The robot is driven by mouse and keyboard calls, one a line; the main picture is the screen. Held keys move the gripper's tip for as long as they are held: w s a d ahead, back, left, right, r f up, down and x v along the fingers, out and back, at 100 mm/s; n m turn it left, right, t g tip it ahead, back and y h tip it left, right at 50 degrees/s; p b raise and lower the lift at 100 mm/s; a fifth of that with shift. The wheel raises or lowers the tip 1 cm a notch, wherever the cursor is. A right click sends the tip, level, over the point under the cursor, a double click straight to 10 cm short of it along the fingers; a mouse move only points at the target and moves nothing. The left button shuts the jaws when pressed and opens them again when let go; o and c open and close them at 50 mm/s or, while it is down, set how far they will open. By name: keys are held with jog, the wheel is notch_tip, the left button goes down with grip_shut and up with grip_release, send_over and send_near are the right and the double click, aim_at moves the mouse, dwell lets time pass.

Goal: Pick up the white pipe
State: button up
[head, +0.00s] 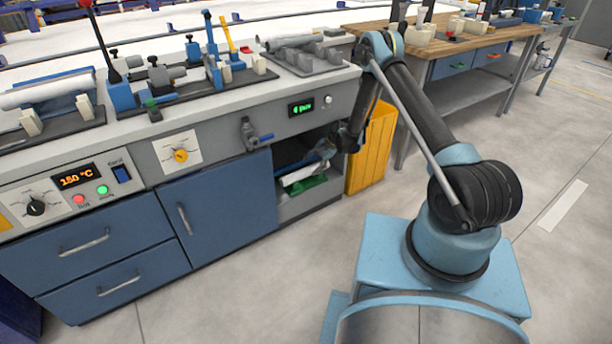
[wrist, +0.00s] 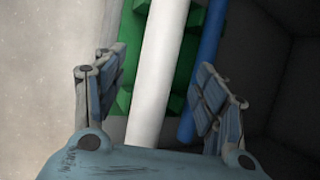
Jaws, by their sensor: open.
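The white pipe (wrist: 160,70) runs lengthwise between the two fingers of my gripper (wrist: 158,95) in the wrist view. It lies over a green rack (wrist: 130,65). Both fingers stand apart from the pipe, and my gripper is open and empty. In the head view, my gripper (head: 325,150) reaches into the open shelf under the bench, and the white pipe (head: 300,174) shows below it. Its far part is hidden inside the shelf.
A blue pipe (wrist: 211,40) lies right of the white one, partly behind the right finger. The dark shelf wall (wrist: 285,60) is close on the right. A blue cabinet door (head: 218,212) stands left of the shelf, and a yellow bin (head: 372,150) stands right of it.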

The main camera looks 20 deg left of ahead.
aim_at(308, 170)
jog(key=shift+s+x, duration=0.15)
jog(key=shift+x, duration=1.15)
jog(key=shift+s+x, duration=0.15)
jog(key=shift+x, duration=1.2)
jog(key=shift+r, duration=0.1)
jog(key=shift+w, duration=0.1)
jog(key=shift+c, duration=0.6)
jog(key=c, duration=1.1)
